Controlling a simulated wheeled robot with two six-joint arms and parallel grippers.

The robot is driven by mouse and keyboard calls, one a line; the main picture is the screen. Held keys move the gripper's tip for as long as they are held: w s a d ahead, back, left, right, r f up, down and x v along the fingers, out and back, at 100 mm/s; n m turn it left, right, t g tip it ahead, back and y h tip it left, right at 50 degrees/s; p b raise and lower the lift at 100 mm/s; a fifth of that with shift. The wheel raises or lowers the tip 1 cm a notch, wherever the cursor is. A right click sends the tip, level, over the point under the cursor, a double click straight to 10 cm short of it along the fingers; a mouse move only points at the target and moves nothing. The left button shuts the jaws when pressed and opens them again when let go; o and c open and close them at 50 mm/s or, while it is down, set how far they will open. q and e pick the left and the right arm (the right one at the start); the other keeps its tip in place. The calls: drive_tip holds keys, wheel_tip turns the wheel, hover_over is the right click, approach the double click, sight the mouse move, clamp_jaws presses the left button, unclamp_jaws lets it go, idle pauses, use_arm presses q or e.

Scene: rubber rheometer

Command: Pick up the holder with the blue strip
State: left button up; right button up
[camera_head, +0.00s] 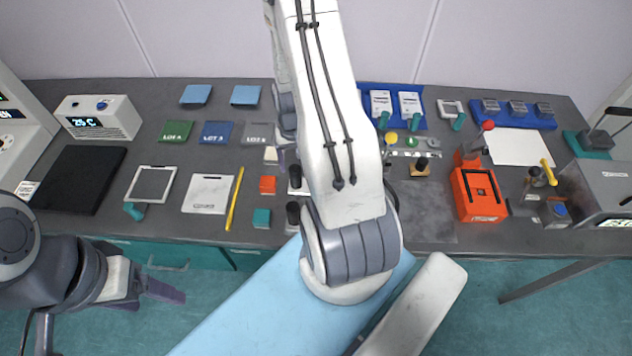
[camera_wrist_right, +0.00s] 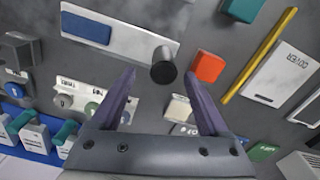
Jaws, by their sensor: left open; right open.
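The holder (camera_wrist_right: 128,42) is a pale flat bar with a blue strip (camera_wrist_right: 87,28) inset at one end and a round dark handle (camera_wrist_right: 164,66) at the other. It lies on the dark table in the right wrist view. My right gripper (camera_wrist_right: 161,76) is open, and the handle shows between its fingertips; contact cannot be told. In the head view my right arm hides this gripper and most of the holder; two dark handles (camera_head: 294,178) (camera_head: 293,213) show left of the arm. My left gripper (camera_head: 162,294) is open and empty, in front of the table at lower left.
An orange block (camera_wrist_right: 207,66) lies right of the handle, with a teal block (camera_wrist_right: 243,8) and yellow bar (camera_wrist_right: 258,55) beyond. A rack of small parts (camera_wrist_right: 85,98) is at left. An orange device (camera_head: 478,195) stands further right.

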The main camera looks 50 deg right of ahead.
drive_tip(key=f, duration=0.1)
drive_tip(key=f+p, duration=0.1)
drive_tip(key=f, duration=0.2)
drive_tip(key=shift+a+p, duration=0.25)
drive_tip(key=shift+p, duration=0.15)
drive_tip(key=shift+w+f, duration=0.1)
drive_tip(key=shift+f, duration=0.3)
clamp_jaws()
